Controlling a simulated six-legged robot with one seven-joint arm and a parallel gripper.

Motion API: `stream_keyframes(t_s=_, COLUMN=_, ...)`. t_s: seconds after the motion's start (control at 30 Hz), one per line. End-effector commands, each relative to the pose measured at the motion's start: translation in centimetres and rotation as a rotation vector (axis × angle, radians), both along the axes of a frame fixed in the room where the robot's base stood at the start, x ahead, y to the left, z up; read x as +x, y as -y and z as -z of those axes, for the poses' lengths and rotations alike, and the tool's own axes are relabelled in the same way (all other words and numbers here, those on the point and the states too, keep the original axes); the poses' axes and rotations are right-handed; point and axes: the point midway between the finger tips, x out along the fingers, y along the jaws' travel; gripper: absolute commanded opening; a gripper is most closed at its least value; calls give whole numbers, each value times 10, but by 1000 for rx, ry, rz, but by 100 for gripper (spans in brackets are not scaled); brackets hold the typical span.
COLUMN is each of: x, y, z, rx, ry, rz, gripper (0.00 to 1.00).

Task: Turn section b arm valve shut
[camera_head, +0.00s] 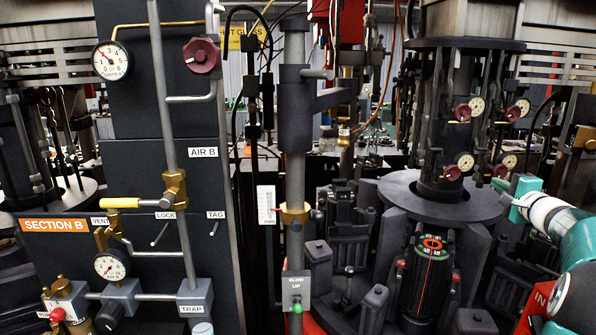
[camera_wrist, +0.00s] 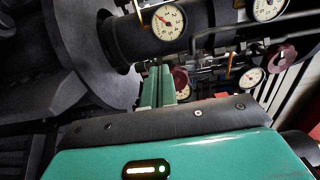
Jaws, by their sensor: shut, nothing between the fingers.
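The SECTION B panel (camera_head: 55,224) stands at the left in the head view. It carries a yellow-handled lever valve (camera_head: 122,203), its handle lying level, and a maroon round knob (camera_head: 203,55) near the top. Which part is the arm valve, I cannot tell from the labels. My gripper (camera_head: 503,187) is at the right, far from this panel, beside the central column with its maroon knobs (camera_head: 452,172) and gauges. In the wrist view my gripper (camera_wrist: 158,70) is shut and empty. One maroon knob (camera_wrist: 181,80) is partly hidden behind its fingers; another knob (camera_wrist: 282,57) is to the right.
The dark rotary table (camera_head: 395,190) with black moulds (camera_head: 425,270) fills the middle and right. A grey upright post (camera_head: 295,150) stands between panel and table. Gauges (camera_wrist: 168,22) and pipes crowd the space around my fingers.

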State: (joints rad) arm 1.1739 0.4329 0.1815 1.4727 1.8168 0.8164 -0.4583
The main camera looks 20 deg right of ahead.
Motion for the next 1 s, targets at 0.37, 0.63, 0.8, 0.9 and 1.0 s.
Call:
stream_keyframes(t_s=0.37, x=27, y=7, z=0, rx=0, ry=0, rz=1, gripper=0)
stream_keyframes(t_s=0.63, x=27, y=7, z=0, rx=0, ry=-1, rz=1, gripper=0)
stream_keyframes(t_s=0.8, x=27, y=7, z=0, rx=0, ry=0, rz=1, gripper=0)
stream_keyframes(t_s=0.9, x=27, y=8, z=-1, rx=0, ry=0, rz=1, gripper=0)
stream_keyframes(t_s=1.0, x=27, y=9, z=-1, rx=0, ry=-1, rz=1, gripper=0)
